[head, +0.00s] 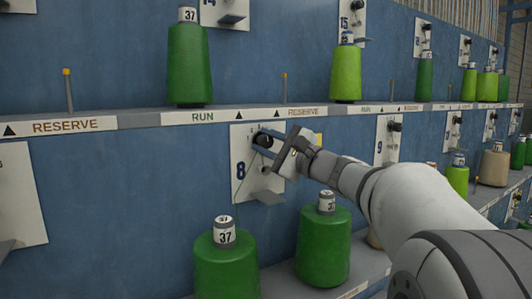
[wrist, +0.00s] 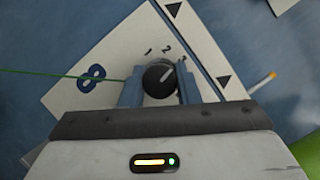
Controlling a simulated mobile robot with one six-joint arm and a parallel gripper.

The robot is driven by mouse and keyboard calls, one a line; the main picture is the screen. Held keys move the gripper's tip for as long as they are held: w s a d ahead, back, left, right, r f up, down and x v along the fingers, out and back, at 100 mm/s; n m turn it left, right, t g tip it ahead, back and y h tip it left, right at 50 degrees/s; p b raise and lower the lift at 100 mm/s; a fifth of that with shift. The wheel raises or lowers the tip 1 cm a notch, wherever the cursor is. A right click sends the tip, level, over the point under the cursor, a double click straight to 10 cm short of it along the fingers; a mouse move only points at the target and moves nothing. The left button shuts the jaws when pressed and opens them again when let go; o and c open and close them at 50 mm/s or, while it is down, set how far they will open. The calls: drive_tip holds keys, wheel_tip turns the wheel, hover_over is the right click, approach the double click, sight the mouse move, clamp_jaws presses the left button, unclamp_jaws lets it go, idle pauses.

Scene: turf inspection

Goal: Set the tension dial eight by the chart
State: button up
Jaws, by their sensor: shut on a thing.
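The tension dial eight (wrist: 159,78) is a round black knob on a white plate (wrist: 85,110) marked with a blue 8. In the wrist view its white pointer line slants up and right, toward the rightmost of the small numerals 1, 2 and a third that looks like 3. My gripper (wrist: 158,88) is shut on the dial, one blue-grey finger on each side. In the head view the dial (head: 264,140) sits at the top of plate 8 (head: 240,155), partly hidden by my gripper (head: 268,145). I see no chart in either view.
Green cones (head: 227,262) and (head: 324,245) marked 37 stand below the plate. Another green cone (head: 188,65) stands on the RUN shelf (head: 200,117) above. A thin green thread (wrist: 60,75) crosses beside the dial. Plate 9 (head: 380,155) is to the right.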

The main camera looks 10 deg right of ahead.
drive_tip(key=shift+f+m+t+b, duration=0.2)
drive_tip(key=shift+m+t+b, duration=0.35)
drive_tip(key=shift+m, duration=0.75)
drive_tip(key=o, duration=1)
drive_tip(key=shift+r, duration=0.1)
drive_tip(key=shift+s+d, duration=0.1)
drive_tip(key=v, duration=0.7)
drive_tip(key=shift+s+d, duration=0.1)
drive_tip(key=shift+s, duration=0.15)
